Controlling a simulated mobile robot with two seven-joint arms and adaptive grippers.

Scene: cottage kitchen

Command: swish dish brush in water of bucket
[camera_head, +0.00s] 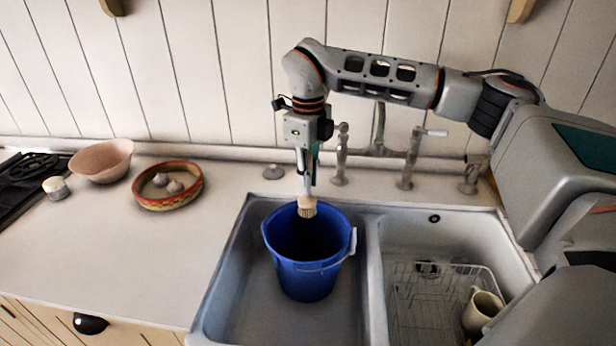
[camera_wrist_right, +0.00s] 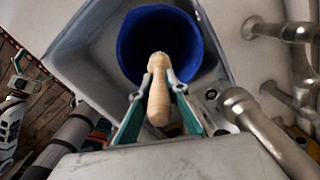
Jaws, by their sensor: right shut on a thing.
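A blue bucket (camera_head: 308,262) with a pale handle stands upright in the left basin of the sink. My right gripper (camera_head: 307,190) points down above the bucket's far rim and is shut on the dish brush (camera_head: 307,206). The brush's bristles point down at the bucket's mouth. In the right wrist view the brush's wooden handle (camera_wrist_right: 158,95) sits between the fingers (camera_wrist_right: 158,90), with the blue bucket (camera_wrist_right: 135,45) beyond it. The bucket's inside is dark, and I cannot make out water.
The right basin holds a wire dish rack (camera_head: 430,310) and a mug (camera_head: 483,308). Taps (camera_head: 375,155) stand behind the sink. On the left counter are a patterned dish with bulbs (camera_head: 165,203), a pinkish bowl (camera_head: 102,162) and a small jar (camera_head: 56,188). The counter's front is clear.

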